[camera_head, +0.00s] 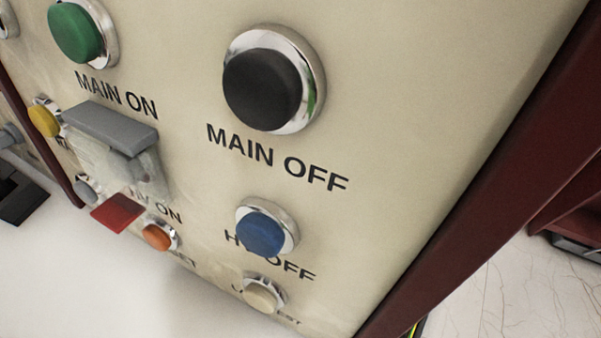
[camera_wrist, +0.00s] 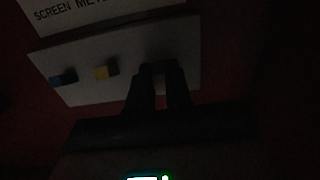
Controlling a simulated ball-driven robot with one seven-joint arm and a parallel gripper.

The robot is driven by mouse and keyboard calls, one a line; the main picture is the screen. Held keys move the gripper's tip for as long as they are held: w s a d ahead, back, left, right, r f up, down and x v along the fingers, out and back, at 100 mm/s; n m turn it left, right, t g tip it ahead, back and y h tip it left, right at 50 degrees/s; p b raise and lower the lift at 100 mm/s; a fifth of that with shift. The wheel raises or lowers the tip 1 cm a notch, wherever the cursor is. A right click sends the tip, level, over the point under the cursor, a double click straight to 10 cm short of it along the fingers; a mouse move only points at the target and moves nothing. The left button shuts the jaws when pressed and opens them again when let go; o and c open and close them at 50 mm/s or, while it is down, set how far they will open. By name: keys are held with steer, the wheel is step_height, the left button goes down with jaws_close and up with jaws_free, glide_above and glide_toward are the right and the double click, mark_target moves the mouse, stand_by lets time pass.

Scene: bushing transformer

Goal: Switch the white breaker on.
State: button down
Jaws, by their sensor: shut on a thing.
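The wrist view is very dark. A pale panel plate (camera_wrist: 120,58) carries a blue breaker (camera_wrist: 63,79) at the left and a yellow breaker (camera_wrist: 106,71) to its right. My gripper (camera_wrist: 161,70) is at the right part of this plate, its two black fingers reaching up to it. The fingers are closed on a small pale part between their tips, in line with the other breakers. This looks like the white breaker, but it is mostly hidden and its position cannot be told. I cannot make out the breakers or my fingertips in the head view.
The head view shows a cream control panel (camera_head: 400,90) with a green button (camera_head: 76,32), a black button (camera_head: 262,88), a blue button (camera_head: 261,233) and a grey handle (camera_head: 110,127). A dark red frame edge (camera_head: 490,150) borders it. Pale floor (camera_head: 500,285) shows at lower right.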

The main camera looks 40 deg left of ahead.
stand_by(0.3)
steer(key=c, duration=1)
jaws_free()
steer(key=shift+c, duration=0.2)
steer(key=p+v, duration=0.3)
steer(key=v, duration=0.7)
steer(key=shift+s, duration=0.4)
